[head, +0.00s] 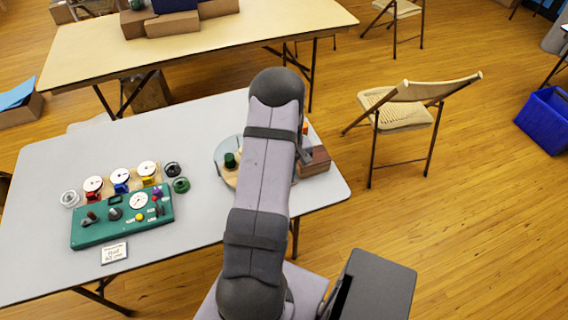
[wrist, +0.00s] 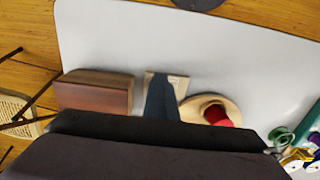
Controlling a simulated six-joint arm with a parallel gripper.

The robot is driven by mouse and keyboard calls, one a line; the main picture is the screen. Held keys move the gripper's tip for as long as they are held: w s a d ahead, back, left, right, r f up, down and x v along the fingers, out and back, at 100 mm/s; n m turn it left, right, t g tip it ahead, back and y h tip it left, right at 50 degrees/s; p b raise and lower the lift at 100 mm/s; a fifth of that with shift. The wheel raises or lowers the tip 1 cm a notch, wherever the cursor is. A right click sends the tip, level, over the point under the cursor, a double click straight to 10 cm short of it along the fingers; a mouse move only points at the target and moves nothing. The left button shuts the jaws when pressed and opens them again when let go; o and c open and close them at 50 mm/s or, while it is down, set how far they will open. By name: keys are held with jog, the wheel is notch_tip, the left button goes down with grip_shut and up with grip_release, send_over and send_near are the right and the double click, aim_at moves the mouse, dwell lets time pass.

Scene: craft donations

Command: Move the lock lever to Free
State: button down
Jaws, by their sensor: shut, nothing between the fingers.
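A teal control panel (head: 122,218) lies on the left of the grey table in the head view. It carries a dial, knobs, a yellow button, a brown-tipped lever (head: 91,217) at its left and small dark switches at its right. I cannot tell which one is the lock lever, and its markings are too small to read. In the wrist view only part of the panel shows at the right edge. My gripper (wrist: 161,84) is shut and empty, over the table near the brown box, well to the right of the panel in the head view. My arm mostly hides it there.
Several spools stand behind the panel, and a small card (head: 114,253) lies in front. A brown box (head: 315,161) is by my gripper and shows in the wrist view (wrist: 95,94), beside a red spool (wrist: 216,114) on a round wooden piece. The table between panel and arm is clear.

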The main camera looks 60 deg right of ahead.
jog(key=shift+a, duration=0.1)
jog(key=shift+s+a+f, duration=0.15)
jog(key=shift+s+a, duration=0.25)
jog(key=shift+s, duration=0.1)
jog(key=c, duration=2.2)
grip_release()
notch_tip(320, 180, up, 8)
jog(key=p, duration=0.6)
jog(key=shift+f, duration=0.25)
